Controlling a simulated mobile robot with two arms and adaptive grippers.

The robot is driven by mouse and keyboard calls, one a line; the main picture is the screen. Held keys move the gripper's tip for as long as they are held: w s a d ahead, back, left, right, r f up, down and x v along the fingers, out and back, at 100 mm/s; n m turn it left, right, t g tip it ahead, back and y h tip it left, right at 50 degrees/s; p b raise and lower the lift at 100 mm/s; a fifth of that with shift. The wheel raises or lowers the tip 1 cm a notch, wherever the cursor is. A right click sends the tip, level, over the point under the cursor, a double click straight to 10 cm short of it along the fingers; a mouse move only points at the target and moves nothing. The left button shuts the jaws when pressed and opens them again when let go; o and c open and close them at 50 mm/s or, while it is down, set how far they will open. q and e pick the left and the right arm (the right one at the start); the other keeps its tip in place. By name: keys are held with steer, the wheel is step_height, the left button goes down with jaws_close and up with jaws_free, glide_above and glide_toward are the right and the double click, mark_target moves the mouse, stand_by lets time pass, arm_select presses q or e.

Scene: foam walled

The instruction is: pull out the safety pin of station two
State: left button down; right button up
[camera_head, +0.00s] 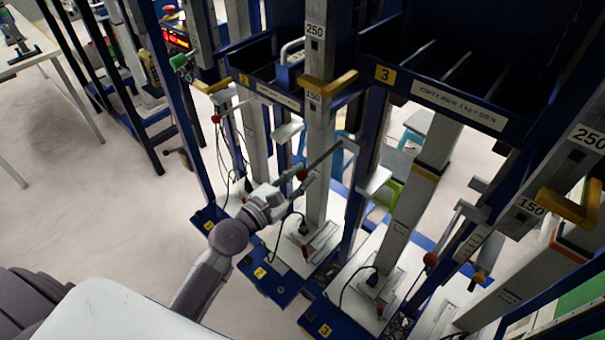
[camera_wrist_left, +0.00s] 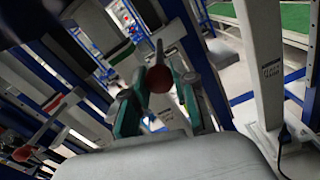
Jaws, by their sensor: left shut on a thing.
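Station two has a blue base with a yellow number plate (camera_head: 260,272) and a grey post (camera_head: 319,150) marked 150 and 250. A red ball knob (camera_head: 302,174) on a thin grey rod is in front of this post; I take it for the safety pin's handle. My left gripper (camera_head: 299,181) is shut on this knob. In the left wrist view the red knob (camera_wrist_left: 159,79) sits between the teal fingers (camera_wrist_left: 158,88), with a thin rod rising behind it. Whether the pin is still seated in the post cannot be told. My right gripper is not in view.
Station three, with its number sign (camera_head: 385,74), stands at the right and has its own red knob (camera_head: 431,259). Another red knob (camera_head: 216,118) is at the left. Yellow handles (camera_head: 330,84) stick out from the posts. Open floor (camera_head: 90,220) is at the left.

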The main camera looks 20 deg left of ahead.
arm_select(q)
steer(key=c, duration=1.1)
jaws_free()
steer(key=shift+o, duration=1)
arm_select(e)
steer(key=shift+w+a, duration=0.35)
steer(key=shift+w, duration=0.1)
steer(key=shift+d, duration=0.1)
arm_select(q)
steer(key=shift+s, duration=0.15)
steer(key=v, duration=1.1)
steer(key=shift+s+a, duration=0.15)
steer(key=shift+s, duration=0.2)
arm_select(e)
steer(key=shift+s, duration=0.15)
arm_select(q)
steer(key=shift+f, duration=0.1)
